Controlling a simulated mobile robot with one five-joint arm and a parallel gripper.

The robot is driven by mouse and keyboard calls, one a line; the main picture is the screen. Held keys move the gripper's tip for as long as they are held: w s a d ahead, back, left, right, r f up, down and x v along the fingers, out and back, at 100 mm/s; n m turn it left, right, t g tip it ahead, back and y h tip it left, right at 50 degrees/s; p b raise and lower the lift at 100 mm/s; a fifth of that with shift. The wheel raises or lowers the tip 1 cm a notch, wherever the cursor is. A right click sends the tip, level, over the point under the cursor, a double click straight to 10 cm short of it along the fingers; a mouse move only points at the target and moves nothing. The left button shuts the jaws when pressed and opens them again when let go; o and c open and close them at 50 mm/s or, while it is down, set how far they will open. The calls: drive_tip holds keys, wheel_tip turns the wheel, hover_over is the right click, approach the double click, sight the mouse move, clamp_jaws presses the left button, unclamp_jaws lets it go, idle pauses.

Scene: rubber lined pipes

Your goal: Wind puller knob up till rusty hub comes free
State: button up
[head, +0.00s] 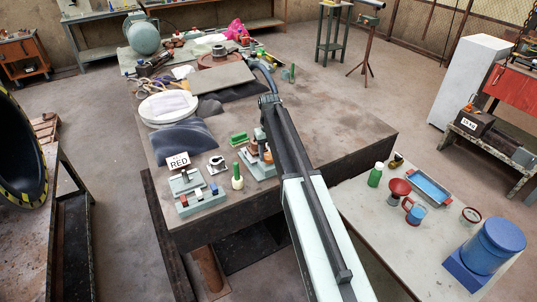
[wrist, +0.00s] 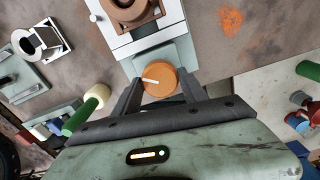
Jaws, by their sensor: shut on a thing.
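The puller knob (wrist: 158,82) is a round orange knob with a white mark pointing to the left, in the middle of the wrist view. My gripper (wrist: 161,90) is shut on it, one dark finger at each side. The rusty hub (wrist: 131,10) is a brown ring just beyond the knob, on the pale puller stand (wrist: 155,45); its far part is cut off by the frame edge. Whether the hub is loose on its seat cannot be told. In the head view the stand (head: 258,171) is on the dark table, and my arm hides much of the knob and hub.
The table's right part is clear. A pale side table (head: 370,215) holds cups and a blue tray.

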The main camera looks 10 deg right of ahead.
sight(269, 155)
idle(0.4)
drive_tip(key=o, duration=1.4)
drive_tip(key=shift+c, duration=0.2)
wheel_tip(269, 155, up, 8)
drive_tip(key=p, duration=0.8)
drive_tip(key=shift+f, duration=0.1)
